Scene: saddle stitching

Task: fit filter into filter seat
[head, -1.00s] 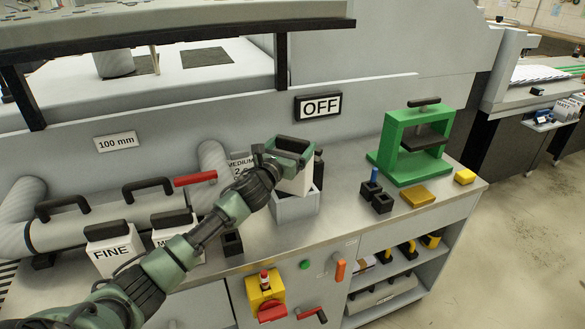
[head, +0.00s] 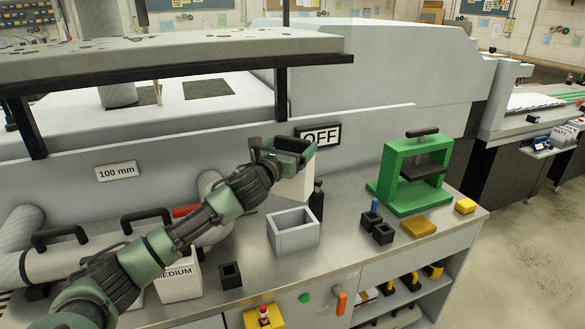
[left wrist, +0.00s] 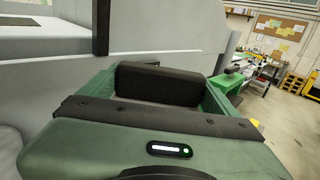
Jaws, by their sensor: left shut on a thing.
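My left gripper (head: 287,149) is shut on a white block-shaped filter (head: 294,187) by its dark top handle. The handle also shows between the green fingers in the left wrist view (left wrist: 157,84). The filter hangs upright in the air, above and apart from the filter seat. The filter seat (head: 292,236) is a grey open-topped box on the metal counter, and it looks empty. The held filter's label is not visible. My right gripper is not in view.
A white box marked MEDIUM (head: 179,284) stands at the left, partly behind my arm. A dark bottle (head: 317,201) stands right beside the seat. An OFF sign (head: 318,135) is behind.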

